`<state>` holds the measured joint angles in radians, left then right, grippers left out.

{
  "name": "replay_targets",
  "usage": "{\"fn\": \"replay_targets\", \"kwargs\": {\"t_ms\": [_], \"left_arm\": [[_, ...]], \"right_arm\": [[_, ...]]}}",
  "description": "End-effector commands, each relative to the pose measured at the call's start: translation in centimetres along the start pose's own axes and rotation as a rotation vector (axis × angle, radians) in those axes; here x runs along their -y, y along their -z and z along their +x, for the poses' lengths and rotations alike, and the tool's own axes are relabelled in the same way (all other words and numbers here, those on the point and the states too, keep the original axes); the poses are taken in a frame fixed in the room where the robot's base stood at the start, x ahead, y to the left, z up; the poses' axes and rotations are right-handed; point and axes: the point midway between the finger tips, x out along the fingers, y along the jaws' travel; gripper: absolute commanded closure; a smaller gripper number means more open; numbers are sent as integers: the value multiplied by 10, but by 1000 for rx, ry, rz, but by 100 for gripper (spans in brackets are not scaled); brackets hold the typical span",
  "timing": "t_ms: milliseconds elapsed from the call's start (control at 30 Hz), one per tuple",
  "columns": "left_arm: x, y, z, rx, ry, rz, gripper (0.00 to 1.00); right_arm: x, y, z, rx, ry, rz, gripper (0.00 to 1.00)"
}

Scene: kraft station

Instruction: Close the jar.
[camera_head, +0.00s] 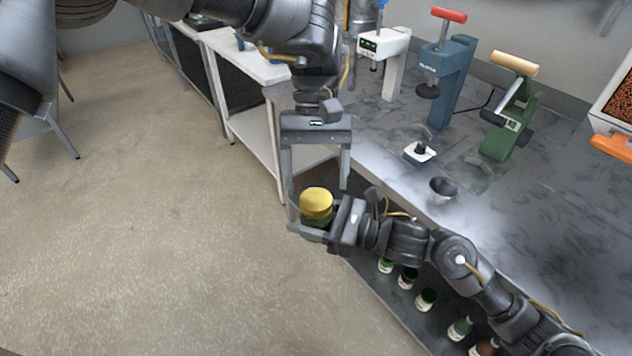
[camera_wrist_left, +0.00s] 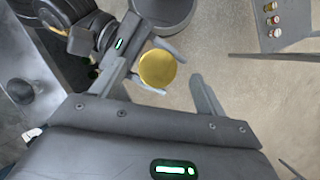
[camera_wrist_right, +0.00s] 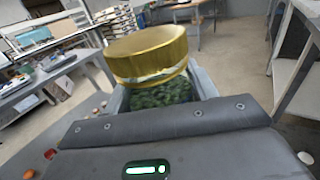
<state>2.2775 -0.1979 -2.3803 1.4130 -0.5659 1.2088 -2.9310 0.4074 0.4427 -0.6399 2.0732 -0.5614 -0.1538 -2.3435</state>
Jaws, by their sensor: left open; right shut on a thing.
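A jar (camera_head: 316,222) with dark green contents is held upright in my right gripper (camera_head: 322,228), which is shut around its body. In the right wrist view the jar (camera_wrist_right: 160,94) shows green leafy bits through its wall. A gold lid (camera_head: 316,201) sits on the jar's mouth. In the right wrist view the lid (camera_wrist_right: 147,53) looks slightly tilted, with a pale strip below it; I cannot tell how tight it is. My left gripper (camera_head: 317,186) is open above, pointing down over the lid. In the left wrist view the lid (camera_wrist_left: 157,68) lies between its fingers, apparently untouched.
The marble-look counter (camera_head: 470,215) is to the right, with a grey cup (camera_head: 443,190) near its edge and a green press (camera_head: 510,115) and blue press (camera_head: 445,75) behind. Several small jars (camera_head: 425,298) stand on a lower shelf. Open floor (camera_head: 150,220) lies left.

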Motion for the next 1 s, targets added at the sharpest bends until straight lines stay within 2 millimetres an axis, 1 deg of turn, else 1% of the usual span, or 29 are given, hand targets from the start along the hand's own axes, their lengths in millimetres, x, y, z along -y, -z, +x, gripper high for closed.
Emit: {"fn": "replay_targets", "kwargs": {"t_ms": [33, 167, 367, 400, 500, 567, 667, 767, 967, 1000], "left_arm": [[0, -2, -4, -1, 0, 0, 26], [0, -4, -10, 0, 0, 0, 26], [0, -4, -10, 0, 0, -1, 26], [0, -4, -10, 0, 0, -1, 29], [0, -4, -8, 11, -9, 1, 30], [-6, -9, -7, 26, -28, 20, 30], [-19, -24, -6, 55, -64, 26, 30], [-26, -31, -5, 55, -77, -190, 30], [-33, -39, -6, 49, -94, -722, 30], [-33, -40, -7, 47, -98, -832, 30]], "right_arm": [[0, -1, 0, 2, 0, -1, 100], [0, -1, 0, 2, 0, -1, 100], [0, -1, 0, 2, 0, -1, 100], [0, -1, 0, 2, 0, -1, 100], [0, -1, 0, 2, 0, -1, 100], [0, -1, 0, 2, 0, -1, 100], [0, -1, 0, 2, 0, -1, 100], [0, -1, 0, 2, 0, -1, 100], [0, -1, 0, 2, 0, -1, 100], [0, -1, 0, 2, 0, -1, 100]]}}
